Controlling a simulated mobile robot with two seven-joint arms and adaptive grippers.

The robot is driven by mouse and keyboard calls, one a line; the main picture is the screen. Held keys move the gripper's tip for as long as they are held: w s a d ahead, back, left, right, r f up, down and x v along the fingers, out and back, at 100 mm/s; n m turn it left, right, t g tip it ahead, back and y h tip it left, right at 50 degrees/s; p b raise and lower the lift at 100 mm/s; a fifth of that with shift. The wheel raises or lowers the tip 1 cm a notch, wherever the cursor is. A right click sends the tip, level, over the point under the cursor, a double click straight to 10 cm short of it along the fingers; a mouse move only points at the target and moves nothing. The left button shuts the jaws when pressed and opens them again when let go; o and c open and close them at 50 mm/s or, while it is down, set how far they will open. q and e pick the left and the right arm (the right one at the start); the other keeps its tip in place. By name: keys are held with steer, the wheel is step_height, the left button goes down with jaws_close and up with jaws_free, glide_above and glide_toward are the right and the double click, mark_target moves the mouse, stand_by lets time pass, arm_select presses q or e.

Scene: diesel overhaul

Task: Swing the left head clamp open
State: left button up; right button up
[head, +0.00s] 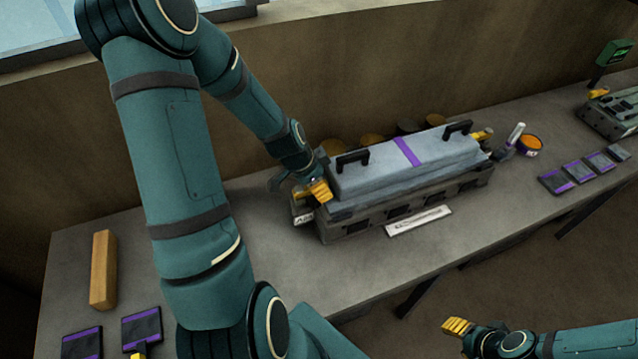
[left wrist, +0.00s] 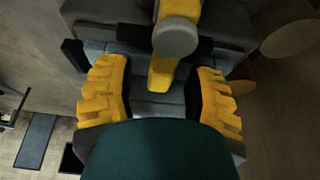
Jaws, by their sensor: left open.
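The engine block (head: 345,230) stands on the bench with its long grey head (head: 400,160) on top, which has two black handles and a purple stripe. My left gripper (head: 314,191) is at the head's left end and largely hides the left clamp in the head view. In the left wrist view the left head clamp (left wrist: 161,74) is a yellow lever with a grey round end, lying between the spread yellow fingers of my open left gripper (left wrist: 161,82). A gap shows on both sides of it. My right gripper (head: 458,327) is away from the block at lower right; its finger opening is unclear.
The yellow right clamp (head: 481,135) is at the head's other end. Right of it are a white-topped bottle (head: 516,135), an orange-topped tin (head: 530,144) and several dark pads. A wooden bar (head: 103,270) lies at the bench's left. Round items stand behind the block.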

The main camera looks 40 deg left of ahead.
arm_select(q)
jaws_close()
